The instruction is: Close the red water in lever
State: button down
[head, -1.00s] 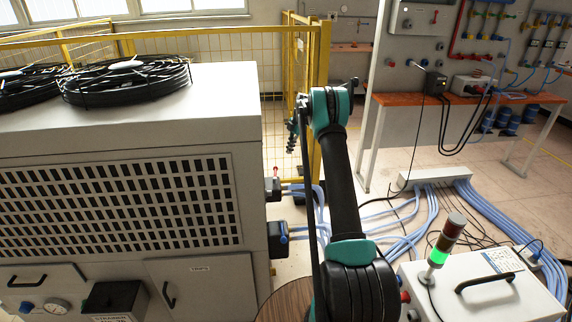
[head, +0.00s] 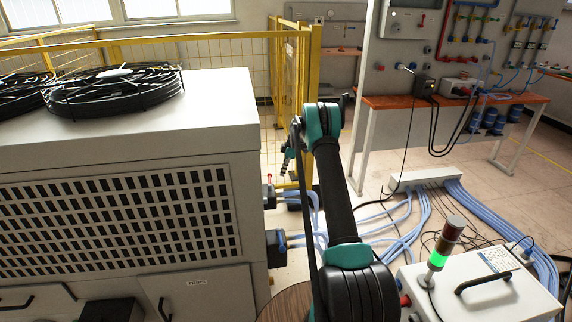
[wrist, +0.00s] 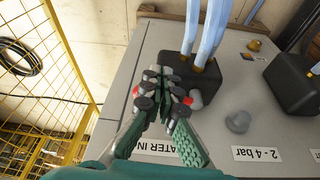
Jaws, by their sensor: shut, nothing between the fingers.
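The red water in lever (head: 269,178) shows small and upright on the right side of the grey cabinet in the head view. In the wrist view, a red piece (wrist: 135,91) shows left of my fingers, and another red bit beside a pale rounded part lies just right of them. My gripper (wrist: 166,84) is shut and empty, right over this spot, hiding most of the lever; I cannot tell whether it touches. A "WATER IN" label (wrist: 160,147) is partly covered by my fingers. My gripper also shows in the head view (head: 285,168), beside the lever.
A black block (wrist: 203,78) with pale blue hoses (wrist: 213,30) sits close beside my fingertips. A grey knob (wrist: 238,121) and a "2 - 4 bar" label are further right. A yellow mesh fence (wrist: 50,75) stands left. A white box with a signal tower (head: 445,245) stands near my arm.

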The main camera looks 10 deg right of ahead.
aim_at(270, 176)
jog(key=a, duration=0.2)
jog(key=a+f, duration=0.1)
jog(key=a, duration=0.1)
jog(key=shift+w+f, duration=0.2)
jog(key=shift+a, duration=0.1)
jog(key=shift+w+a, duration=0.25)
jog(key=shift+a, duration=0.7)
